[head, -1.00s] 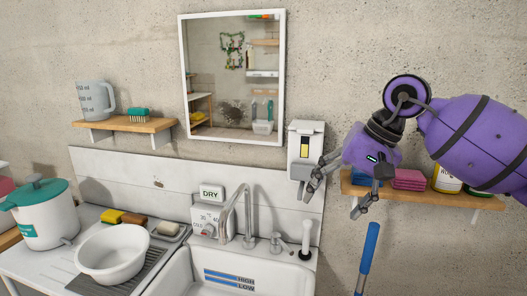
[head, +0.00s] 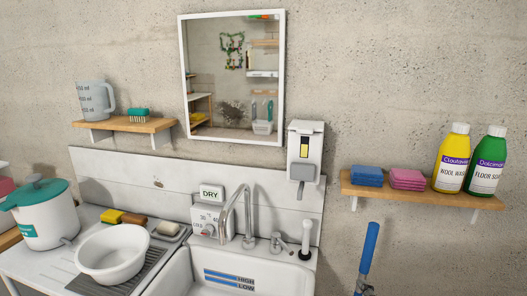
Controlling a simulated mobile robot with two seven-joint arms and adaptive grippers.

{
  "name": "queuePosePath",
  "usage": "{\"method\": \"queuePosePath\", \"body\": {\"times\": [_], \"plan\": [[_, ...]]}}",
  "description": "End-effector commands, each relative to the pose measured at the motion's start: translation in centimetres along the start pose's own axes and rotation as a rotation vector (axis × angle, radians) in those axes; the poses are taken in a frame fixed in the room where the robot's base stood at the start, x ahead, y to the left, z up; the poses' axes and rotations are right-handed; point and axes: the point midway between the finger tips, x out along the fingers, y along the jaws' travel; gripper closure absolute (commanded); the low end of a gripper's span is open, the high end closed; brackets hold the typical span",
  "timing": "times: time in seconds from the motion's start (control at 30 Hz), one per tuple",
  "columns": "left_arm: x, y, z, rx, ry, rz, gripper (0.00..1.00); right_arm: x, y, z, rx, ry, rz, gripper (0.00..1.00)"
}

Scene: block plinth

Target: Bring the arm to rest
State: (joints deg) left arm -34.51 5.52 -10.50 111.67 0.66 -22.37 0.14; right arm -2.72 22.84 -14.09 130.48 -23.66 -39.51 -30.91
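Neither of my grippers nor either arm is in the head view now. The white sink (head: 240,278) with its curved tap (head: 247,215) stands at the lower middle. A white soap dispenser (head: 305,155) hangs on the wall right of the mirror (head: 234,78). The right wooden shelf (head: 415,195) holds blue cloths (head: 367,176), pink cloths (head: 407,179), a yellow wool wash bottle (head: 451,162) and a green floor soap bottle (head: 487,165). All of them stand clear and unobstructed.
A white basin (head: 112,253) and a teal-lidded pot (head: 40,214) stand on the left counter. A left shelf (head: 125,124) bears a measuring jug (head: 95,98) and a brush (head: 138,115). A blue handle (head: 369,247) stands upright below the right shelf.

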Motion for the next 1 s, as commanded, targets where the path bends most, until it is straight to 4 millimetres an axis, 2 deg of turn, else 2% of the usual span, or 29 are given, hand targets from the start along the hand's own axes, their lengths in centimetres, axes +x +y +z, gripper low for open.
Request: {"method": "queuePosePath", "body": {"times": [0.03,0.1,0.2,0.3,0.4,0.6,0.87,0.9,1.0], "plan": [[0.1,0.1,-0.2,-0.001,0.004,0.001,0.65,-1.8,-2.9,2.4,0.113,-0.091,-0.085,0.26],[0.1,0.1,-0.4,-0.003,0.007,0.001,0.65,-4.4,-6.5,5.3,0.261,-0.220,-0.193,0.26],[0.3,0.3,-0.7,-0.007,0.012,0.002,0.65,-9.1,-11.5,8.6,0.456,-0.405,-0.333,0.26],[0.3,0.5,-0.9,-0.012,0.015,0.003,0.65,-13.8,-15.3,10.5,0.607,-0.567,-0.443,0.26],[0.4,0.6,-0.9,-0.015,0.016,0.003,0.65,-17.7,-17.9,11.4,0.715,-0.694,-0.520,0.26],[0.3,0.5,-0.8,-0.014,0.013,0.002,0.65,-24.1,-21.3,12.0,0.865,-0.892,-0.630,0.26],[-0.1,0.2,0.0,-0.008,0.000,0.000,0.65,-31.3,-23.9,11.7,1.010,-1.115,-0.738,0.26],[-0.1,0.1,0.1,-0.007,-0.001,-0.001,0.65,-30.1,-24.3,11.8,1.013,-1.079,-0.721,0.26],[-0.2,0.0,0.2,-0.002,-0.003,-0.001,0.65,-28.6,-25.4,11.9,1.028,-1.026,-0.695,0.26]]}}
